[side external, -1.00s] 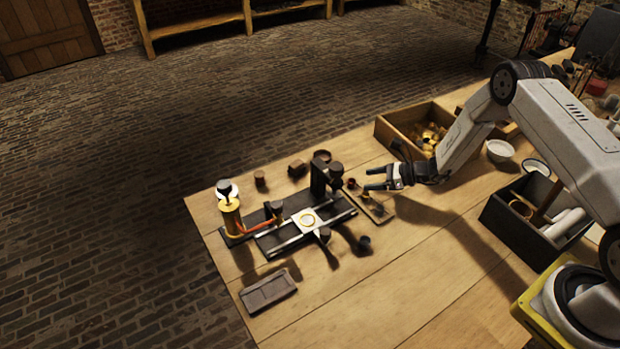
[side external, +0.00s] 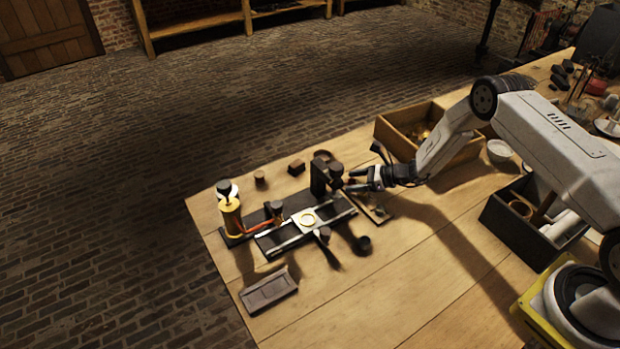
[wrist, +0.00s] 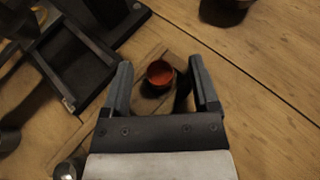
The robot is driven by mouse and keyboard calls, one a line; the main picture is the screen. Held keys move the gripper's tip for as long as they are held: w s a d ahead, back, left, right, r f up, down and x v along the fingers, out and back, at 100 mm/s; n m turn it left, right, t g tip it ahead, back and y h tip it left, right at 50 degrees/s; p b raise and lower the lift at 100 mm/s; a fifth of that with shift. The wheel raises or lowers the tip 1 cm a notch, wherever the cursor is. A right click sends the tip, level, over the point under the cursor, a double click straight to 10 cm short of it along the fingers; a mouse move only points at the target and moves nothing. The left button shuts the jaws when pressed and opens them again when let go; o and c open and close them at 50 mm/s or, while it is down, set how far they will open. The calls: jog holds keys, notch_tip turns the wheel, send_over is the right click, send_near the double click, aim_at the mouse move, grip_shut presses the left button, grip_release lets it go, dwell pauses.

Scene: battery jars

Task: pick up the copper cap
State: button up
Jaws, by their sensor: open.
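The copper cap (wrist: 160,73) shows in the wrist view as a small round cup with an orange-red inside. It stands near the far end of a flat wooden tray (wrist: 95,130). My gripper (wrist: 161,64) is open, with one finger on each side of the cap in this view and a gap to each. I cannot tell from the wrist view whether the fingertips are down at the cap's height. In the side view my gripper (side external: 352,181) is low over the tray's far end, and its fingers mostly hide the cap.
A dark apparatus with rails (side external: 305,222) and a black post (side external: 320,176) stands close left of my gripper. A small dark cup (side external: 364,243) is nearer the camera. A wooden box of brass parts (side external: 393,141) stands behind my arm.

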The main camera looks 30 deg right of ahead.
jog(key=shift+s+f, duration=0.1)
jog(key=c, duration=1)
grip_shut()
jog(key=shift+r, duration=0.25)
jog(key=shift+r, duration=0.85)
jog(key=s+r, duration=1.1)
jog(key=s, duration=0.3)
jog(key=shift+a, duration=0.35)
